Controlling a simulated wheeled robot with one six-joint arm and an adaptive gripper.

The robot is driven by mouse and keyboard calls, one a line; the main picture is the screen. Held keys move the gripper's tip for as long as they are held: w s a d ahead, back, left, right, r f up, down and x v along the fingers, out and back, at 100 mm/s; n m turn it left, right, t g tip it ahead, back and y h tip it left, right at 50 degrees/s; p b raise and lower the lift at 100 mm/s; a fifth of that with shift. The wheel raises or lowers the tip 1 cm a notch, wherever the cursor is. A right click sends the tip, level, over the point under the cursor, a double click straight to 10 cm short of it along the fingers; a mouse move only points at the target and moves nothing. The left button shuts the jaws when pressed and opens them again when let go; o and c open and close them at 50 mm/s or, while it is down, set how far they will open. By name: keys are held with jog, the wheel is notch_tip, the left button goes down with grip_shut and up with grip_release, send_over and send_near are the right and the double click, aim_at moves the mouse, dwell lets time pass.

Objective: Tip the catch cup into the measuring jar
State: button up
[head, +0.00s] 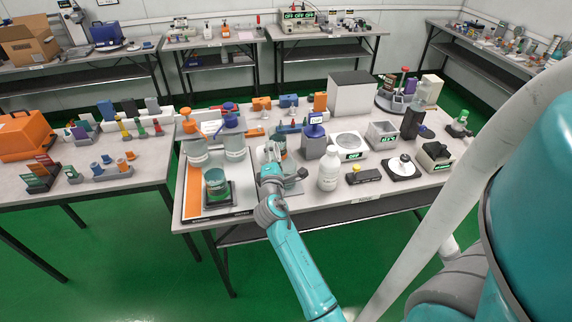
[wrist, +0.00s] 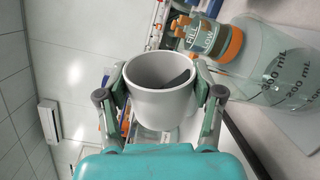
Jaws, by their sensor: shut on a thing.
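My gripper (head: 268,157) is over the front of the middle table. In the wrist view my gripper (wrist: 162,97) is shut on a pale grey cup (wrist: 155,103), one finger on each side. The cup's round mouth faces the camera, with a dark patch inside that I cannot identify. The wrist view is rolled, and the cup looks tilted well over. The clear measuring jar (wrist: 275,80), marked 200 and 300 mL, is right of the cup and apart from it. In the head view a clear greenish vessel (head: 216,186), probably this jar, stands on a dark pad left of my gripper.
An orange-trimmed container (wrist: 208,40) is close beyond the cup. Clear vessels with orange (head: 192,124) and blue (head: 232,120) tops stand behind the pad. A white bottle (head: 329,169) and a black-and-yellow device (head: 364,175) are to the right. The table is crowded.

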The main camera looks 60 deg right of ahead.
jog(key=shift+m, duration=0.4)
dwell(1.6)
jog(key=n, duration=0.3)
jog(key=shift+w+a+r, duration=0.15)
jog(key=shift+w, duration=0.1)
notch_tip(320, 180, up, 2)
jog(key=n, duration=0.5)
jog(key=shift+w+r, duration=0.15)
notch_tip(320, 180, up, 3)
jog(key=n, duration=0.5)
jog(key=shift+w+a+f+n, duration=0.15)
jog(key=shift+f+n, duration=0.05)
jog(key=shift+n, duration=0.1)
jog(key=shift+r, duration=2.5)
